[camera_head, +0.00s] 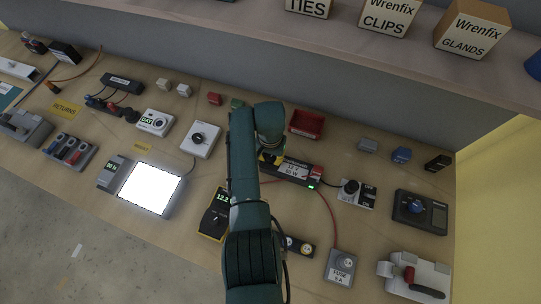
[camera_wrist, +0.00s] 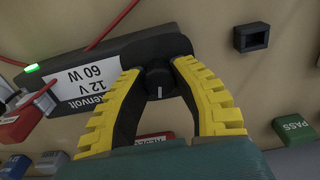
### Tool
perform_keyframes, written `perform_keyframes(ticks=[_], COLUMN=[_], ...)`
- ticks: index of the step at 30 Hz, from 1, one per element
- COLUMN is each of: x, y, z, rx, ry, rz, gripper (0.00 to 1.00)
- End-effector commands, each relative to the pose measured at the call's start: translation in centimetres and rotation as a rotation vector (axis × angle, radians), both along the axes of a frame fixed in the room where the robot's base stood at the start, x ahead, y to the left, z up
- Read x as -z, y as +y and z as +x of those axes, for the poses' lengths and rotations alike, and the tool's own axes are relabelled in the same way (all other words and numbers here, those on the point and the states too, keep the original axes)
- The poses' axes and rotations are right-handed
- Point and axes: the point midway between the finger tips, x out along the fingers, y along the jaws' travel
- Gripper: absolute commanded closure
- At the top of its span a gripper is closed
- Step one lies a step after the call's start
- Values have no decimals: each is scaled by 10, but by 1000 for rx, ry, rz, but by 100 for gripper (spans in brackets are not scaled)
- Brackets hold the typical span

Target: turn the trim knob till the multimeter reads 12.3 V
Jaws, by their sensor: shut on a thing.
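The power supply (camera_head: 297,171), labelled 12 V 60 W, lies on the bench with a green light lit; it also fills the upper left of the wrist view (camera_wrist: 85,85). Its black trim knob (camera_wrist: 160,82) with a white pointer line is at the supply's end. My gripper (camera_wrist: 158,75) has its yellow fingers shut on the knob, one on each side. In the head view my gripper (camera_head: 268,158) is at the supply's left end, and the knob is hidden. The yellow multimeter (camera_head: 213,222) is left of my arm, partly covered by it; its display seems to read 12.2.
A lit white panel (camera_head: 150,187) lies left of the multimeter. A red bin (camera_head: 306,124) stands behind the supply. A switch box (camera_head: 357,194) and fuse box (camera_head: 341,266) are to the right, with a red cable nearby. A shelf with boxes (camera_head: 473,29) overhangs the back.

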Motion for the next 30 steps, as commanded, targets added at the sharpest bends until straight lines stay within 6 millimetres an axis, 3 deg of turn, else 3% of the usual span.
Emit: perform_keyframes(ticks=[9,23,24,28,30], x=[1,2,2,1,1], y=[0,0,0,0,0], z=[-1,-1,-1,-1,-1], rx=[98,108,108,108,108], ry=[4,4,4,3,2], rz=[0,0,0,0,1], gripper=[100,100,66,42,42])
